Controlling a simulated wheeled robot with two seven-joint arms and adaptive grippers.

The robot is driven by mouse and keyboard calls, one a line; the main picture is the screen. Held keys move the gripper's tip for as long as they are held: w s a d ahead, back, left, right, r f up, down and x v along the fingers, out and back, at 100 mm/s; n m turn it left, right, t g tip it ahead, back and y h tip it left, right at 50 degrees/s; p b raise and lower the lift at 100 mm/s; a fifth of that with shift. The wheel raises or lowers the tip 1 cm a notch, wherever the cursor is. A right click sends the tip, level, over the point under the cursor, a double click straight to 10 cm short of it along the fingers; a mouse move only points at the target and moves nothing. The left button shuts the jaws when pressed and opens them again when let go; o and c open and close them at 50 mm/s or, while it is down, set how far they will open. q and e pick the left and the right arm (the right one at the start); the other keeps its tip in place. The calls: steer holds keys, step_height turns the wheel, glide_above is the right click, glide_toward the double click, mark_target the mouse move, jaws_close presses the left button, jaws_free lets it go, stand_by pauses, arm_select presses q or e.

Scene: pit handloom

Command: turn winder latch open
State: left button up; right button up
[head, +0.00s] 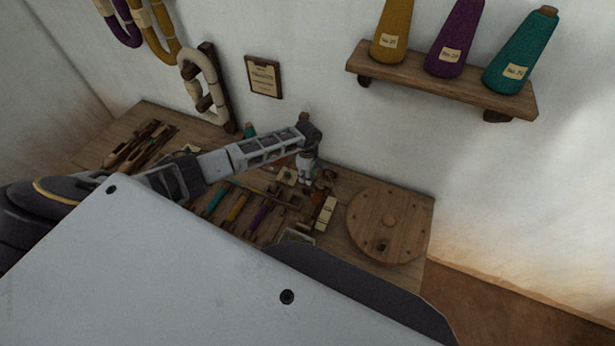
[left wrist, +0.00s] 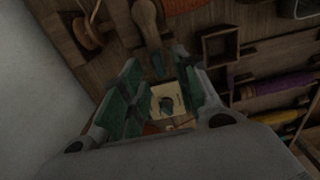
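My left gripper (head: 306,182) points down over the back middle of the wooden table. In the left wrist view, its two green-padded fingers (left wrist: 163,92) stand apart. A pale square plate (left wrist: 168,100) with a small dark green piece on it shows between and beyond them. This may be the winder latch, but I cannot tell for sure. Nothing is clearly held, and I cannot tell whether a finger touches the plate. In the head view the gripper hides much of this spot. My right gripper is in neither view.
The table (head: 416,208) carries a round wooden disc (head: 372,226) at right and bobbins in teal, orange and purple (head: 236,207) in front of the gripper. A wall shelf (head: 440,88) holds three yarn cones. My body blocks the foreground.

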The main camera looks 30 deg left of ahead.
arm_select(q)
steer(key=shift+f, duration=0.75)
jaws_close()
